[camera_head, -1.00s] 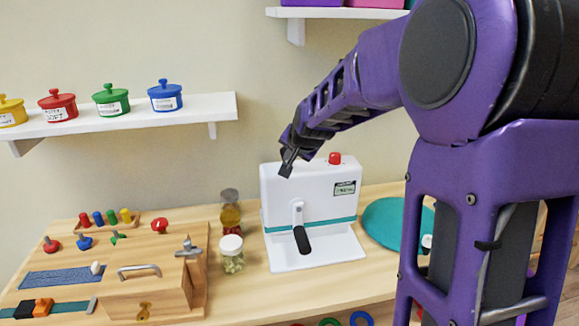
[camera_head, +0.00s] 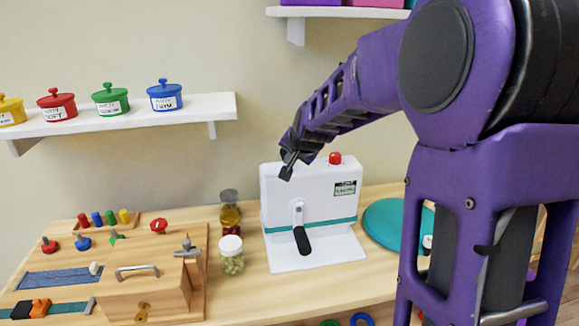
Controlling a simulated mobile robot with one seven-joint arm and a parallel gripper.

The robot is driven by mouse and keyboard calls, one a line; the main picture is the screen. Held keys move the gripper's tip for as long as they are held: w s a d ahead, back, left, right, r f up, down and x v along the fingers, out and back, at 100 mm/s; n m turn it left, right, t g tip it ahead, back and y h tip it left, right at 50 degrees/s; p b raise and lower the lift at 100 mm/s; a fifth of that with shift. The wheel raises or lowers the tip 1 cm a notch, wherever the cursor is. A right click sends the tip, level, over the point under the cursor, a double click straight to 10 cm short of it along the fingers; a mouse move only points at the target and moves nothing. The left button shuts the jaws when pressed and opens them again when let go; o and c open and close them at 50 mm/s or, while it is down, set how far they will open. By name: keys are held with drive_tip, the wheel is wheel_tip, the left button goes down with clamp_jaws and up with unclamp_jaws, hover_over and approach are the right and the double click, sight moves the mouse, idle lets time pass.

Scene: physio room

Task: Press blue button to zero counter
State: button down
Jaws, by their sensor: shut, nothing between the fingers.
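A white box device (camera_head: 283,213) with a teal stripe stands on the table, with a crank handle (camera_head: 302,240) on its front. A small counter display (camera_head: 345,188) is at its upper right, its digits too small to read. A red knob (camera_head: 335,158) sits on top. I see no blue button on the device; the top left part is partly covered by my gripper. My gripper (camera_head: 286,174) is shut and empty, its tip pointing down at the device's upper left edge. I cannot tell whether it touches.
A wooden activity board (camera_head: 165,290) with pegs and latches lies at left. Jars (camera_head: 231,258) stand between it and the device. A teal disc (camera_head: 392,226) lies at right. A shelf (camera_head: 180,115) with coloured pots hangs at upper left.

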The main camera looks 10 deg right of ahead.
drive_tip(key=shift+r+p, duration=0.55)
drive_tip(key=shift+r, duration=0.4)
wheel_tip(320, 180, up, 5)
drive_tip(key=p, duration=0.3)
